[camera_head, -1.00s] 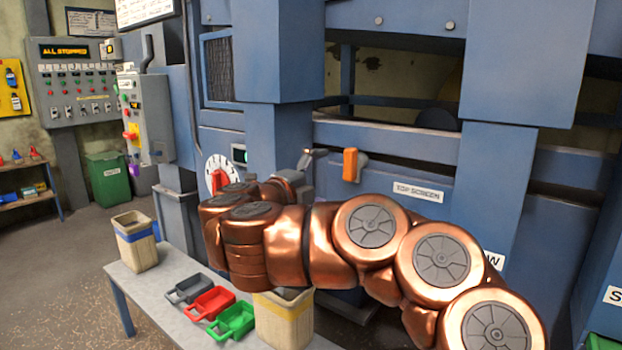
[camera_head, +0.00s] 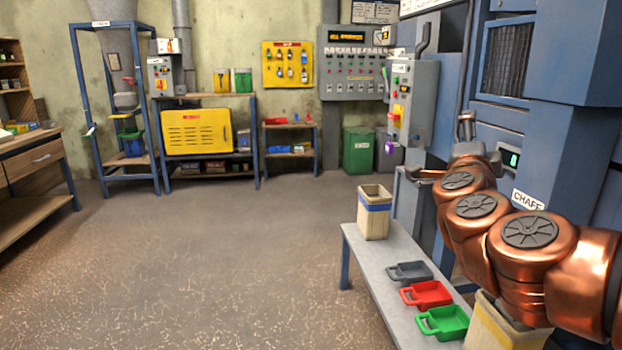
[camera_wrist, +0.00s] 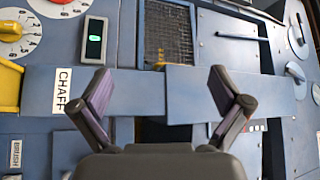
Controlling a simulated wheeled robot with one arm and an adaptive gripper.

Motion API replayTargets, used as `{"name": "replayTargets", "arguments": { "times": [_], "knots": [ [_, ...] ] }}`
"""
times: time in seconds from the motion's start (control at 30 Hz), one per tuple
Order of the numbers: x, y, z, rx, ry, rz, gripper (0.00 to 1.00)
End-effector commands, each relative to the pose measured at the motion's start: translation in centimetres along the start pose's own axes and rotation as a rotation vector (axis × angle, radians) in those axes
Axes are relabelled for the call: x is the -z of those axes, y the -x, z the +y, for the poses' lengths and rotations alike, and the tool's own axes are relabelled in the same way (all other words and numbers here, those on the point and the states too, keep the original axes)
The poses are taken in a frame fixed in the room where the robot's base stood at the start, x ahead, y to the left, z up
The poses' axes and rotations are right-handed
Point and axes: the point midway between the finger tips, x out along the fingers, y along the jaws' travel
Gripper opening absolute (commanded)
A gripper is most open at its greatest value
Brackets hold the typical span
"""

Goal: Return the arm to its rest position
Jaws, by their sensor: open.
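My gripper (camera_wrist: 162,92) is open and empty in the wrist view, its two dark fingers spread wide in front of the blue machine (camera_wrist: 205,92). Nothing is between the fingertips. In the head view my copper arm comes in from the lower right and reaches along the front of the blue machine (camera_head: 560,145). The far end of the arm is partly hidden behind its own links, so the fingers cannot be made out there. The CHAFF label (camera_head: 527,200) shows just above the arm, and also in the wrist view (camera_wrist: 62,90).
Below the arm, a grey bench (camera_head: 365,262) holds a bin with a blue band (camera_head: 374,215), a grey tray (camera_head: 409,271), a red tray (camera_head: 426,293) and a green tray (camera_head: 443,321). A grey control box (camera_head: 412,105) stands beyond the arm. Open floor (camera_head: 200,265) lies left.

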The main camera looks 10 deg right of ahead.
Motion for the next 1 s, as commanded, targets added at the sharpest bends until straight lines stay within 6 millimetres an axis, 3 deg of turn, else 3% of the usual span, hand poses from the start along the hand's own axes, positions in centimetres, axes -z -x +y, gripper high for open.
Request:
{"name": "replayTargets", "arguments": {
  "times": [0.1,0.27,0.4,0.53,0.77,0.87,1.0],
  "knots": [
    [-5.3,1.7,-1.1,0.040,0.084,-0.191,1.00],
    [-12.1,5.4,-0.7,0.069,0.215,-0.450,1.00],
    [-17.1,9.6,1.1,0.070,0.341,-0.670,1.00],
    [-20.7,14.1,4.0,0.049,0.467,-0.873,1.00],
    [-23.4,22.6,11.1,-0.045,0.701,-1.212,1.00],
    [-23.0,26.3,14.5,-0.110,0.801,-1.352,1.00],
    [-21.0,31.6,19.4,-0.232,0.936,-1.544,1.00]
  ]
}}
